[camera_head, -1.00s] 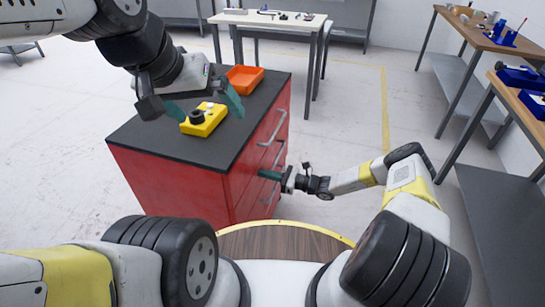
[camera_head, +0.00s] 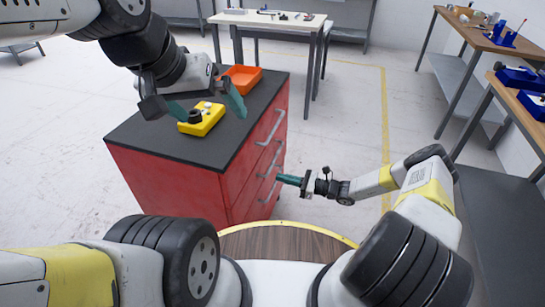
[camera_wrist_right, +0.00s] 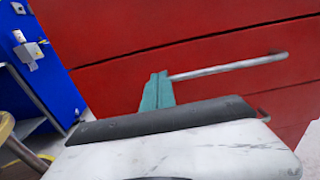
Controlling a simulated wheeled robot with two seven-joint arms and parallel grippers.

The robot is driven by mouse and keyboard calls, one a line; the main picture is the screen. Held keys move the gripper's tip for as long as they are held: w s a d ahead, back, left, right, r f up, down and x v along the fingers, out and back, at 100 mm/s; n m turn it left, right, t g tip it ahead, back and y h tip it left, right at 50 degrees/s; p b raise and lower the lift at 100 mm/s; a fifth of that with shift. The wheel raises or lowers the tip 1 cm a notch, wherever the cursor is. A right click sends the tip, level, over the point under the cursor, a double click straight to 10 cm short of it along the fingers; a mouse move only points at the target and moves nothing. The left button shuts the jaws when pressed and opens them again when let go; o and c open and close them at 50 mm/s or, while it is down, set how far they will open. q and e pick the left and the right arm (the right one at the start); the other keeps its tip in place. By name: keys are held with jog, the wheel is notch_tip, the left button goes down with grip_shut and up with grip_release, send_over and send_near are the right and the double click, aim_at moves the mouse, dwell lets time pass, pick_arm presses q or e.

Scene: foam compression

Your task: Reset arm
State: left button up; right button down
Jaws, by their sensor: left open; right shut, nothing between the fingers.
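My left gripper (camera_head: 205,104) is open above the dark top of the red drawer cabinet (camera_head: 165,185). Its two green fingers are spread on either side of a yellow block (camera_head: 207,121), which carries a dark round piece. I cannot tell if the fingers touch the block. My right gripper (camera_head: 281,178) is shut and empty, to the right of the cabinet's drawer front. In the right wrist view its green fingers (camera_wrist_right: 157,92) are together, in front of the red drawer front (camera_wrist_right: 200,45). A metal handle (camera_wrist_right: 228,66) shows just right of the fingertips.
An orange tray (camera_head: 241,79) sits behind the yellow block on the cabinet. A white table (camera_head: 268,19) stands at the back. Wooden workbenches with blue items stand on the right. The floor (camera_head: 345,120) between the cabinet and the benches is clear.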

jog(key=v, duration=0.6)
jog(key=s+d+r+n+g+h, duration=0.1)
jog(key=s+r+n+g+h, duration=0.25)
jog(key=r, duration=0.75)
jog(key=s+d+r+n+h, duration=0.15)
jog(key=r+n+h, duration=0.25)
jog(key=r+n, duration=0.45)
jog(key=s+d+r+n+g+h, duration=0.1)
jog(key=s+r+n+g+h, duration=0.2)
jog(key=r, duration=0.9)
jog(key=s+d+r+n+t+h, duration=0.2)
jog(key=s+r+n+t, duration=0.1)
jog(key=s+r, duration=0.4)
jog(key=s+d+r+n+t+h, duration=0.2)
jog(key=s+r+n+t, duration=0.1)
jog(key=s+r, duration=0.5)
jog(key=shift+s+d+r+n+t+h, duration=0.4)
jog(key=shift+s+t, duration=0.45)
jog(key=shift+s, duration=1)
